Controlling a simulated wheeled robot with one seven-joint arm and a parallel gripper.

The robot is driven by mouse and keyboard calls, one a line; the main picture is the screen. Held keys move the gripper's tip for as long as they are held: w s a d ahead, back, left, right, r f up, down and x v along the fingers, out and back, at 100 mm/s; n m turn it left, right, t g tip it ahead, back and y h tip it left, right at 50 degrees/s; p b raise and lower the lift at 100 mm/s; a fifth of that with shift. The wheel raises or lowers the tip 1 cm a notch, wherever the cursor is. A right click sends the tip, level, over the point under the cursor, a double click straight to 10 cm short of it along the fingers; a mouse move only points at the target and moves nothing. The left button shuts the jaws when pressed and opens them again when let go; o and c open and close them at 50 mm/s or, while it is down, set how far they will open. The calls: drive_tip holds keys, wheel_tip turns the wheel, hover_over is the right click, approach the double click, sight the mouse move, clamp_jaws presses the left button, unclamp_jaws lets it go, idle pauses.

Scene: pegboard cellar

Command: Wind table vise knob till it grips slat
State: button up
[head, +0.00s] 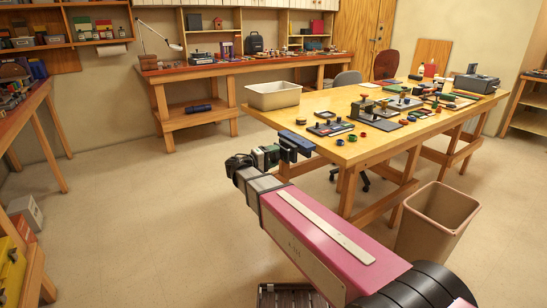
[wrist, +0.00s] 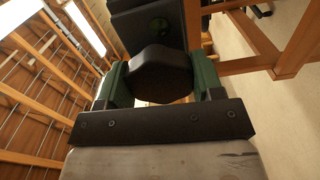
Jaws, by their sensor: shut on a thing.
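The blue table vise (head: 297,146) is at the near left corner of the long wooden table. My gripper (head: 268,157) reaches it from the left. In the wrist view a dark, faceted knob (wrist: 158,78) sits between the two green fingers of my gripper (wrist: 157,72), which are shut on its sides. The dark vise body (wrist: 150,22) is just beyond the knob. I cannot make out the slat or the gap between the vise jaws in either view.
The wooden table (head: 350,152) carries small tools, trays and a grey machine (head: 477,83). A cream tub (head: 273,96) stands near its left end. A tan waste bin (head: 435,220) stands at the right of my arm. Open floor lies to the left.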

drive_tip(key=m, duration=0.3)
drive_tip(key=shift+m, duration=0.4)
drive_tip(key=shift+f+m, duration=0.1)
drive_tip(key=shift+m, duration=1.7)
drive_tip(key=o, duration=0.9)
drive_tip(key=v, duration=1.1)
drive_tip(key=shift+d, duration=0.1)
drive_tip(key=shift+d, duration=0.1)
